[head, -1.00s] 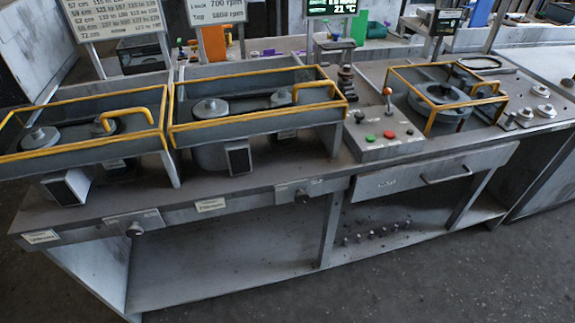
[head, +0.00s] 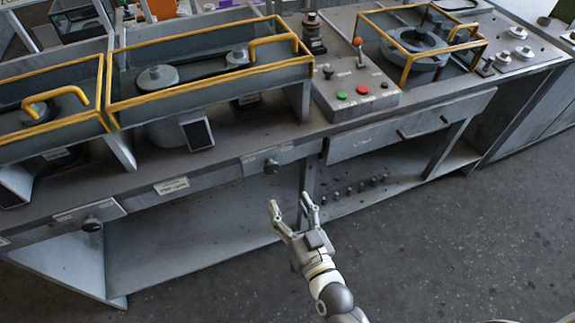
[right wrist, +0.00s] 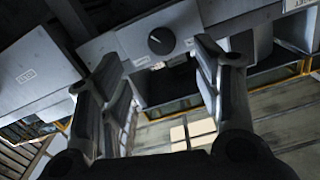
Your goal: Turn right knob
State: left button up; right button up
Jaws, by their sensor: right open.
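The right knob (head: 271,166) is a small dark round knob on a grey plate on the bench's front edge, below the middle yellow-railed unit. In the right wrist view the dark knob (right wrist: 161,41) has a light mark and shows between the fingertips, beyond them. My right gripper (head: 291,202) is open and empty, in front of and below the knob in the head view, apart from it. Its two fingers (right wrist: 157,60) stand well apart in the right wrist view. My left gripper is not in view.
A second knob (head: 92,225) is on the front edge at left. A drawer with a handle (head: 424,128) is right of the right knob. A control box (head: 355,92) with green and red buttons stands above. Below is an open shelf (head: 200,238); the floor in front is clear.

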aim_at(273, 169)
jog(key=x, duration=0.7)
jog(key=r+p+x, duration=0.1)
jog(key=x, duration=0.2)
jog(key=shift+w+r, duration=0.1)
jog(key=shift+w, duration=0.3)
